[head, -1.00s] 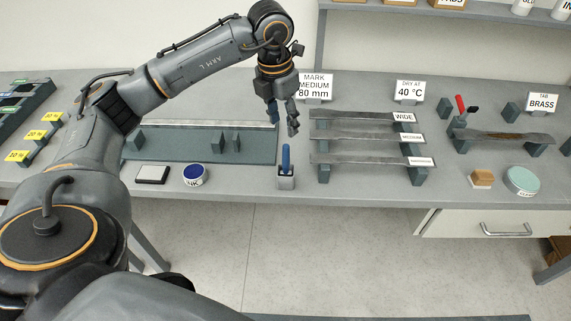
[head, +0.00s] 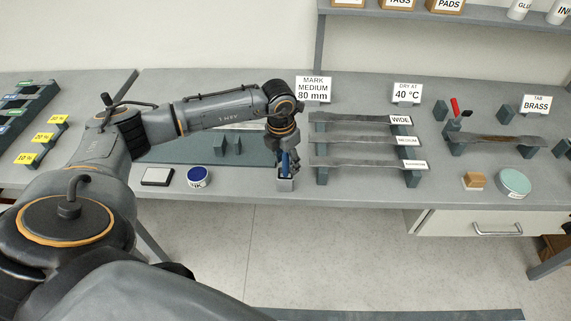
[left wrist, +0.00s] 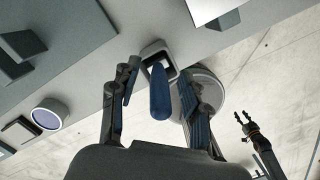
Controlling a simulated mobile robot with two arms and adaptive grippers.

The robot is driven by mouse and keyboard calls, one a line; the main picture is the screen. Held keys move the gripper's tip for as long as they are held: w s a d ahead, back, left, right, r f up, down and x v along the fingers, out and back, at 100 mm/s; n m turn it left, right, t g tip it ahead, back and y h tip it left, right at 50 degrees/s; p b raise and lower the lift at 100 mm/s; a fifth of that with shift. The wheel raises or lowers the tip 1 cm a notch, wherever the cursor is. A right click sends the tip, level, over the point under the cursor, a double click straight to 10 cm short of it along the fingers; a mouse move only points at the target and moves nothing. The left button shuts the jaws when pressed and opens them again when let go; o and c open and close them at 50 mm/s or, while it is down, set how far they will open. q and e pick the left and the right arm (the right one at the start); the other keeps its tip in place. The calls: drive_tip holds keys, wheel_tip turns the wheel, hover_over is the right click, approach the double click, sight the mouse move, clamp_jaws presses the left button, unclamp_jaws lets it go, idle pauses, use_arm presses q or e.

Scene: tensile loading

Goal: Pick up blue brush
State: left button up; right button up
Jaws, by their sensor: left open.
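The blue brush (head: 285,163) stands upright in a small grey holder (head: 285,185) near the front edge of the bench. My left gripper (head: 289,166) is open and low over the holder, with its fingers beside the brush handle. In the left wrist view the blue handle (left wrist: 160,92) lies between the two spread fingers of my left gripper (left wrist: 160,95), with gaps on both sides. The holder's opening (left wrist: 156,58) shows behind it. The brush's lower end is hidden in the holder. My right gripper (left wrist: 243,117) shows small at the right of that view.
An ink pad tin (head: 198,176) and a flat white-topped pad (head: 157,176) lie left of the holder. A rack of grey strips (head: 365,138) stands close on the right. A sign (head: 313,88) stands behind. The bench's front edge is just before the holder.

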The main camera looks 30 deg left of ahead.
use_arm(q)
drive_tip(key=shift+f, duration=0.15)
clamp_jaws()
wheel_tip(320, 180, up, 9)
drive_tip(key=b, duration=0.3)
drive_tip(key=shift+r, duration=0.6)
